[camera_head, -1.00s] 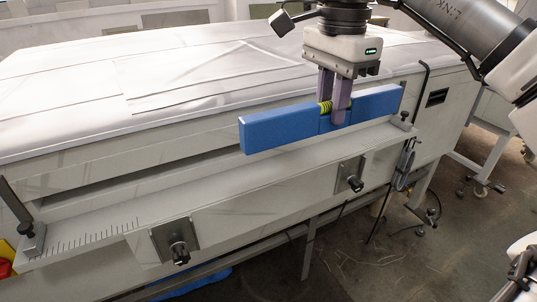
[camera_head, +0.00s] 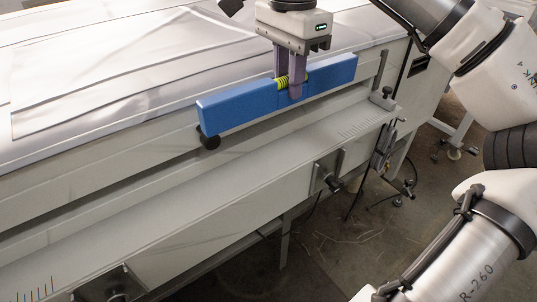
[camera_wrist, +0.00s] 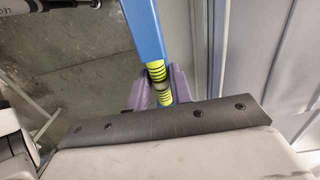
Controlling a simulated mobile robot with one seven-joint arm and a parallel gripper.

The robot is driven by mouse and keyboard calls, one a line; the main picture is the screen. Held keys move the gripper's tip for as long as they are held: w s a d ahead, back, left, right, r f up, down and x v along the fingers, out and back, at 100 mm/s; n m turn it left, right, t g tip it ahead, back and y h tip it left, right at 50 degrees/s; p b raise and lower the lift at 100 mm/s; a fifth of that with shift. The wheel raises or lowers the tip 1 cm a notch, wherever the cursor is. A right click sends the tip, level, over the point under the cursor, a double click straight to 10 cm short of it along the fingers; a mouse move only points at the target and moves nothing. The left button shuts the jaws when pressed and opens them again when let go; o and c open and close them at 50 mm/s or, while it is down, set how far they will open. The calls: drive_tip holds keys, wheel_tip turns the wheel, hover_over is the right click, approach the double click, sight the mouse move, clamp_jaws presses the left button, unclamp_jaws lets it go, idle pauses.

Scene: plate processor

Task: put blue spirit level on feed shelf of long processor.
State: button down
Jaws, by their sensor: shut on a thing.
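The blue spirit level (camera_head: 240,108) is a long blue bar with a yellow-green vial at its middle. My gripper (camera_head: 295,92) is shut on it near the vial and holds it level above the feed shelf. In the wrist view the level (camera_wrist: 143,32) runs up the picture between the purple fingers of my gripper (camera_wrist: 160,92). The feed shelf (camera_head: 215,172) is the long pale ledge along the front of the long processor (camera_head: 60,175). The bar appears clear of the shelf, though the exact gap is hard to tell.
White sheets (camera_head: 120,70) cover the processor's top. A small stop (camera_head: 388,92) stands at the shelf's right end, and a black knob (camera_head: 209,141) shows just under the bar's left end. Clamp knobs (camera_head: 328,172) sit on the shelf's front face. The shelf surface is bare.

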wheel_tip(320, 180, down, 14)
drive_tip(key=shift+f+b, duration=0.25)
drive_tip(key=shift+b, duration=0.05)
drive_tip(key=shift+f, duration=0.1)
drive_tip(key=shift+f, duration=0.15)
drive_tip(key=c, duration=1.3)
unclamp_jaws()
drive_tip(key=shift+o, duration=0.2)
wheel_tip(320, 180, up, 12)
drive_tip(key=shift+r+p, duration=0.25)
drive_tip(key=shift+p, duration=0.15)
